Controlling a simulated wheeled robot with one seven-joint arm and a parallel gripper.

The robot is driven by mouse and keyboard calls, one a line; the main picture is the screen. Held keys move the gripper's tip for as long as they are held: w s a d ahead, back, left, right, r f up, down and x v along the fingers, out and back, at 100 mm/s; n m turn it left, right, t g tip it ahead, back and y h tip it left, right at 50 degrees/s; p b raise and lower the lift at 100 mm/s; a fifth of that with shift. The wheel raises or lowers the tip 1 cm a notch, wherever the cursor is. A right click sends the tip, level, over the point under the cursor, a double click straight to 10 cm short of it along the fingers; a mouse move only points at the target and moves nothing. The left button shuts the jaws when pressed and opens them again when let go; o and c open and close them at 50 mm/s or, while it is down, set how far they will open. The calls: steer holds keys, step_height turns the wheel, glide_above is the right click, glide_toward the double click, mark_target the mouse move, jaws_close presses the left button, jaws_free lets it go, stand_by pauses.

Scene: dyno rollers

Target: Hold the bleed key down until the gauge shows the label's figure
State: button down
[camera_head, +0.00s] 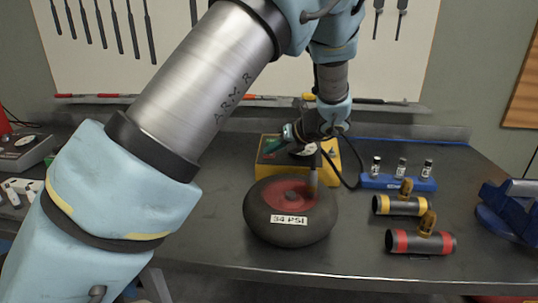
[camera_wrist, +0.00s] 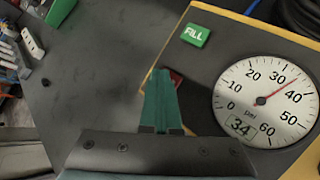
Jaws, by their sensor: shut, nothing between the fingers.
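The wheel (camera_head: 290,235), black with a red hub, lies on the bench with a white label (camera_head: 289,220) reading "34 PSI". Behind it stands the yellow inflator box (camera_head: 268,176). In the wrist view its round gauge (camera_wrist: 275,115) has a red needle between 30 and 40, and a boxed figure on its face reads 34. A green FILL key (camera_wrist: 196,35) is uncovered. A red key (camera_wrist: 176,77) is mostly hidden by my gripper (camera_wrist: 162,76). My green fingers are shut and empty, their tips at the red key; I cannot tell whether they press it.
A blue rack (camera_head: 398,183) with several small bottles stands right of the box. A yellow-banded cylinder (camera_head: 400,206) and a red-banded cylinder (camera_head: 410,243) lie in front of it. A dark hose (camera_head: 347,172) curves beside the box. Bare bench lies left of the wheel.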

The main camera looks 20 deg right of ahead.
steer(key=shift+r, duration=0.15)
steer(key=shift+s+a+r+p, duration=0.1)
steer(key=shift+s+r+p, duration=0.05)
steer(key=shift+r+p, duration=0.65)
steer(key=shift+f, duration=0.1)
steer(key=r+p, duration=0.3)
steer(key=s+r+p, duration=0.1)
steer(key=shift+a+r+p, duration=0.3)
steer(key=shift+r+p, duration=0.1)
stand_by(0.3)
